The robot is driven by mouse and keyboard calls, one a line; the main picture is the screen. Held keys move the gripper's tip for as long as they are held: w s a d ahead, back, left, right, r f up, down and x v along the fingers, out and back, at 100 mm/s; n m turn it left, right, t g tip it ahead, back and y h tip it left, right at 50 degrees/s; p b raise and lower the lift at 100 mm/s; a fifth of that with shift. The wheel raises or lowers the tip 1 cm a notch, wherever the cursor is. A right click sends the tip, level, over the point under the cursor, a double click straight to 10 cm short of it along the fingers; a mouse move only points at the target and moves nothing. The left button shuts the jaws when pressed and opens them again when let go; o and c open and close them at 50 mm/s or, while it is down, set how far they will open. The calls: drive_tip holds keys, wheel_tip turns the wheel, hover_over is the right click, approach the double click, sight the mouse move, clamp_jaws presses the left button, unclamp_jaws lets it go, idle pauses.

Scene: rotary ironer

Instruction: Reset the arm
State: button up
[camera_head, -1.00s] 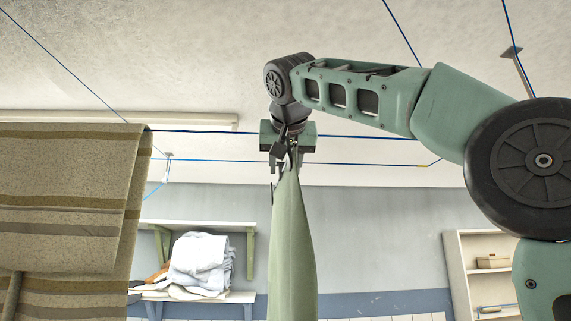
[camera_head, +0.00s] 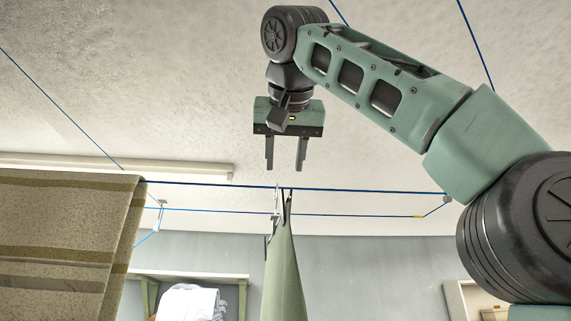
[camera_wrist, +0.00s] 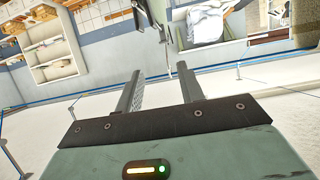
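My gripper (camera_head: 285,165) is open and empty in the head view, with its two fingers pointing down above the blue line (camera_head: 365,191). A green cloth (camera_head: 285,275) hangs below it from the line, gathered at the top. A pale clip (camera_head: 277,203) shows at the cloth's top beside the line. My fingertips are apart from the cloth. In the wrist view my gripper's fingers (camera_wrist: 158,80) are spread, and nothing is held between them. What grips the cloth's upper end is too small to tell fully.
A striped brown cloth (camera_head: 60,235) hangs at the left. More blue lines cross near the ceiling. A shelf with folded white cloth (camera_head: 188,302) stands at the back wall. The wrist view shows a shelving unit (camera_wrist: 48,50). The space around my gripper is clear.

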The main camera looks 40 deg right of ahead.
drive_tip(key=shift+s+a+r, duration=0.2)
drive_tip(key=shift+s+a, duration=0.05)
drive_tip(key=shift+s, duration=0.15)
